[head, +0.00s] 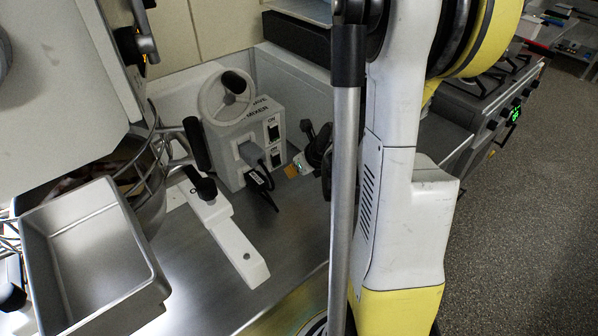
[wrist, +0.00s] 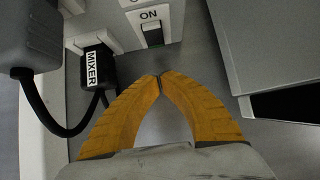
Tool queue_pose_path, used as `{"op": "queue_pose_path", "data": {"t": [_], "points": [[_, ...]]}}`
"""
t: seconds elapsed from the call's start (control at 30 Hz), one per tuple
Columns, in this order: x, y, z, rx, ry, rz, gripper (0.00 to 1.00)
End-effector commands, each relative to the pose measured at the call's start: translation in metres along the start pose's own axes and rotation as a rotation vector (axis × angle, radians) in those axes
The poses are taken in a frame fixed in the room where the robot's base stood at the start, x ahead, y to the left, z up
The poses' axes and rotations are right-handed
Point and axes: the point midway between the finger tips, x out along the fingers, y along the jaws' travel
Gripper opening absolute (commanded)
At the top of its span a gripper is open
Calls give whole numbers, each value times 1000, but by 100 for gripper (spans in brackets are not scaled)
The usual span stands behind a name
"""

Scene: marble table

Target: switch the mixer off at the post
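The post is a white box (head: 234,137) with a handwheel on top and the word MIXER on it, standing at the back of the metal counter. Its right face carries an upper switch (head: 273,132) and a lower switch (head: 275,158). The wrist view shows one rocker switch (wrist: 153,35) marked ON, with green at its lower part; I cannot tell which of the two it is. A black plug labelled MIXER (wrist: 97,68) sits left of it. My gripper (wrist: 159,77) is shut, its orange fingertips together and empty, just below that switch. In the head view my arm partly hides the gripper (head: 291,171).
A mixer with a wire-guarded bowl (head: 150,205) stands at the left. An empty metal tray (head: 92,250) is in front of it. A white bar with a black knob (head: 238,251) lies on the counter (head: 292,238). Cables hang from the post's plugs.

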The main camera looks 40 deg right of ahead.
Motion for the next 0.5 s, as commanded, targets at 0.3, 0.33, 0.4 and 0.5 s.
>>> {"op": "queue_pose_path", "data": {"t": [0.3,0.33,0.4,0.5], "points": [[48,0,18,-2,0,0,0],[50,0,20,-2,0,0,0],[53,0,24,-2,0,-1,0],[55,0,28,-1,0,-1,0]]}}
